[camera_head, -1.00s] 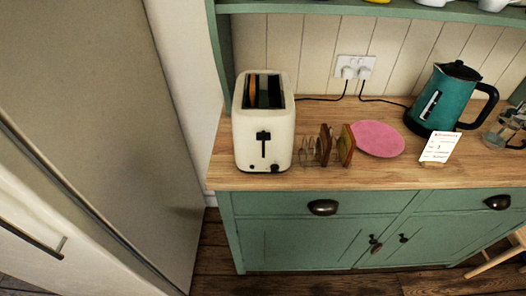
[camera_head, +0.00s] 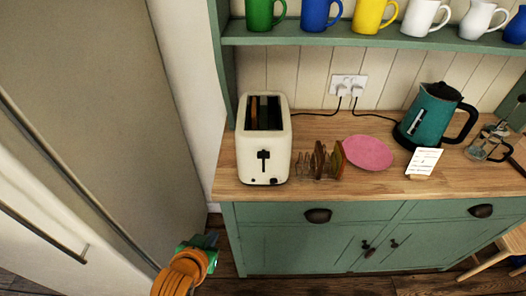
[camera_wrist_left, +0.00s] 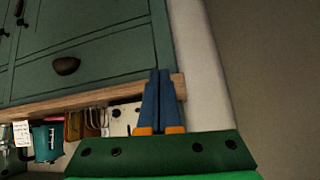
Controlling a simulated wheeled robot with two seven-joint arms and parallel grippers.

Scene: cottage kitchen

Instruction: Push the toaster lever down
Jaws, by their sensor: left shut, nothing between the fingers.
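The cream toaster (camera_head: 264,145) stands upright on the left end of the wooden counter, its front facing me. Its black lever (camera_head: 263,155) sits at the top of a vertical slot on the front face. Its top slots are dark, with brownish strips inside that I cannot make out clearly. My left gripper (camera_head: 207,240) is low at the left, in front of the counter and below the toaster, apart from it. In the left wrist view its blue fingers (camera_wrist_left: 158,98) are together and empty. That view is upside down and shows part of the toaster (camera_wrist_left: 122,119) beside the fingers. My right gripper is out of view.
A toast rack (camera_head: 322,162), a pink plate (camera_head: 367,152), a card (camera_head: 424,161) and a teal kettle (camera_head: 431,116) stand right of the toaster. A shelf of mugs (camera_head: 375,40) hangs above. A tall cabinet (camera_head: 110,120) rises at the left. The counter edge overhangs green drawers (camera_head: 318,215).

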